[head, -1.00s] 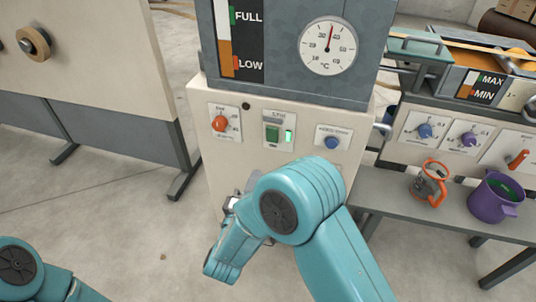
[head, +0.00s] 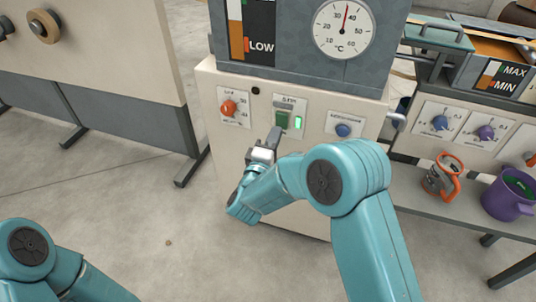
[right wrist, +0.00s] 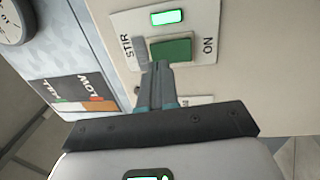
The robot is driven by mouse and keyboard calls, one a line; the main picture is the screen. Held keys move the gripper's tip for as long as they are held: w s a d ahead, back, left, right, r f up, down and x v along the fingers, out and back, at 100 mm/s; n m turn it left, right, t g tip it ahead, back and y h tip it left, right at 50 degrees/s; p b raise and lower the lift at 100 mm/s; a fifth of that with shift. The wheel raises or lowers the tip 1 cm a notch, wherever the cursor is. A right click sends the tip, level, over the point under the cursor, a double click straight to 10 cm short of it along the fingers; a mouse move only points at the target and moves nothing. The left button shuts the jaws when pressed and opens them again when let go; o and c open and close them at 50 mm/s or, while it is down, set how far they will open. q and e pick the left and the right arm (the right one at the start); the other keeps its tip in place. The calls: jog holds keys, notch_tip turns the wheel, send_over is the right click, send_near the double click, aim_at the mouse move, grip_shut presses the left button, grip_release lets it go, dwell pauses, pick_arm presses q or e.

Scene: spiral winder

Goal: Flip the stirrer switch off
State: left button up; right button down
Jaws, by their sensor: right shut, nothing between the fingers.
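The stirrer switch (head: 282,119) is a green rocker on a white plate on the front of the cream machine. Its green lamp (head: 298,122) beside it is lit. In the right wrist view, the green rocker (right wrist: 171,49) sits between the words STIR and ON, and the lamp (right wrist: 167,17) glows. My right gripper (head: 273,138) is shut and empty, with its fingertips at the lower left edge of the switch. In the right wrist view, the closed fingertips (right wrist: 159,68) overlap the rocker's edge; I cannot tell whether they touch. My left gripper is out of view.
An orange-red knob (head: 229,108) is left of the switch and a blue knob (head: 343,130) right of it. A dial thermometer (head: 343,28) is above. An orange-handled mug (head: 440,180) and a purple mug (head: 509,195) stand on the bench at right.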

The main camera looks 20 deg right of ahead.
aim_at(283, 118)
jog(key=shift+b+x, duration=0.4)
jog(key=shift+x, duration=1.5)
jog(key=shift+w+d+r+p, duration=0.15)
jog(key=shift+r+p, duration=0.3)
jog(key=shift+p, duration=0.55)
jog(key=shift+f, duration=0.3)
